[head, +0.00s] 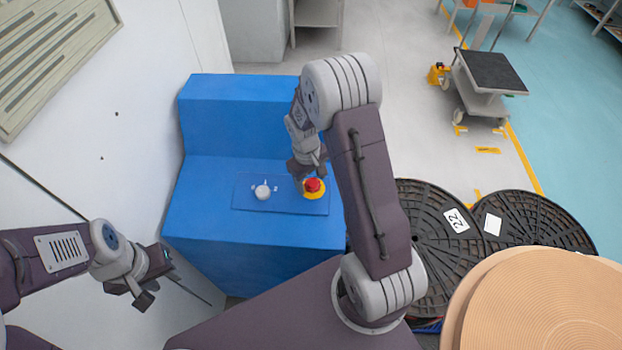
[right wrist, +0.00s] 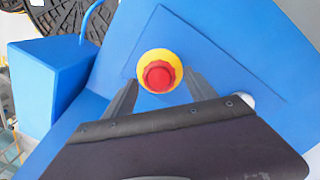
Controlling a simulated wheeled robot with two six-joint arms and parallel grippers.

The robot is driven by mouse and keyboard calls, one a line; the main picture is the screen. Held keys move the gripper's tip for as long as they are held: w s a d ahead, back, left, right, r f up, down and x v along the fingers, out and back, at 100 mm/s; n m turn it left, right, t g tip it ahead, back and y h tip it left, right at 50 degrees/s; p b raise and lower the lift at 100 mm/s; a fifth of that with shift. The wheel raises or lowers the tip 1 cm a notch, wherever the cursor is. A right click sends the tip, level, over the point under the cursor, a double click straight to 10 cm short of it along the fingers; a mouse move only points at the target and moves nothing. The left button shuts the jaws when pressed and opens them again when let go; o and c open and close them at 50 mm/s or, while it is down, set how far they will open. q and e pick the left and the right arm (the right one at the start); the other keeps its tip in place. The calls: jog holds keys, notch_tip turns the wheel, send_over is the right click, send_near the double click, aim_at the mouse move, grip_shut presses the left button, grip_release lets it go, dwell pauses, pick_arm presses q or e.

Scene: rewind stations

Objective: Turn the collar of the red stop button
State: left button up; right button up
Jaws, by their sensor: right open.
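The red stop button (head: 313,185) stands on a yellow round base on the blue panel (head: 245,205) of a blue console. It also shows in the right wrist view (right wrist: 159,76), with its yellow ring (right wrist: 146,60) around it. My right gripper (head: 304,172) is at the button from above. In the right wrist view its two fingers (right wrist: 160,92) are apart, one on each side of the yellow ring's lower edge; I cannot tell whether they touch it. My left gripper (head: 145,290) hangs at the lower left, well away from the console, and its jaws are not clear.
A white knob (head: 263,192) sits on the same panel, left of the button. The console's raised back (head: 235,115) stands behind. Black reels (head: 425,225) and a tan roll (head: 545,305) stand at the right. A white wall is at the left.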

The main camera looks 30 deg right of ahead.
jog(key=shift+s, duration=0.1)
jog(key=shift+c, duration=0.4)
jog(key=c, duration=1.3)
jog(key=m, duration=0.3)
jog(key=shift+d+m, duration=0.1)
jog(key=shift+m, duration=0.3)
jog(key=shift+d+m+y, duration=0.1)
jog(key=shift+m+y, duration=0.3)
jog(key=shift+m, duration=1.2)
jog(key=o, duration=1.4)
